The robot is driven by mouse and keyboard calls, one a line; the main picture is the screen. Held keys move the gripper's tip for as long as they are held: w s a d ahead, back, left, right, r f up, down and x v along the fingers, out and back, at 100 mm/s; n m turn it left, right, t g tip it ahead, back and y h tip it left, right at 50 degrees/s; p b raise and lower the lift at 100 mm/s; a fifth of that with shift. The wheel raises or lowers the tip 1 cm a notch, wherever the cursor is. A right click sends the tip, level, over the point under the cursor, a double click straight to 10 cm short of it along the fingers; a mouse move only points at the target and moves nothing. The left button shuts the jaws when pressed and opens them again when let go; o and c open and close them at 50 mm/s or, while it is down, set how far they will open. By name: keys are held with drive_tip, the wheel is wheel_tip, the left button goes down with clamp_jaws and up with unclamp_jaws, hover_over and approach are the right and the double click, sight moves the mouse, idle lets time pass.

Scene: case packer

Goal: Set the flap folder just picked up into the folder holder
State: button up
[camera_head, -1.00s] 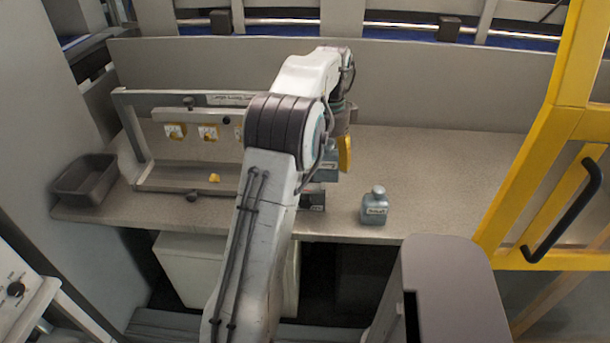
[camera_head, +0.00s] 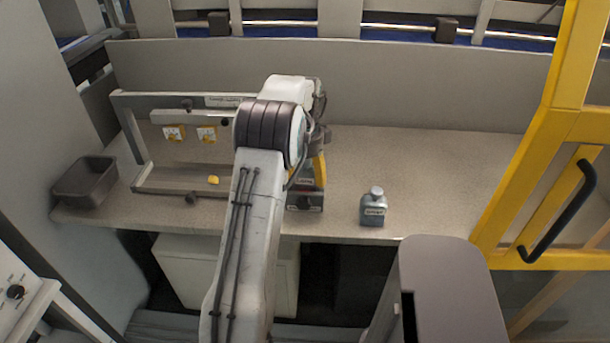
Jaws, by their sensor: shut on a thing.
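My gripper (camera_head: 318,160) is partly hidden behind my own arm, over the counter near the right end of the grey metal frame. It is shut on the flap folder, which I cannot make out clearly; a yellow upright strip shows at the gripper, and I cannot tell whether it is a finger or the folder. A dark boxy stand (camera_head: 305,202), which may be the folder holder, stands below the gripper at the counter's front edge, its left side and top hidden by my arm. I cannot tell whether gripper or folder touches it.
The grey frame (camera_head: 140,135) at left carries square yellow tags (camera_head: 173,133); a small yellow piece (camera_head: 213,180) lies at its base. A grey bin (camera_head: 85,183) stands far left. A grey-blue bottle (camera_head: 374,208) stands right of my gripper. The counter's right side is clear.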

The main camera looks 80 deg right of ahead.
drive_tip(key=shift+f, duration=0.15)
drive_tip(key=o, duration=1.3)
wheel_tip(320, 180, up, 12)
drive_tip(key=shift+w+r+p, duration=0.1)
drive_tip(key=shift+r+p, duration=0.05)
drive_tip(key=shift+p, duration=0.7)
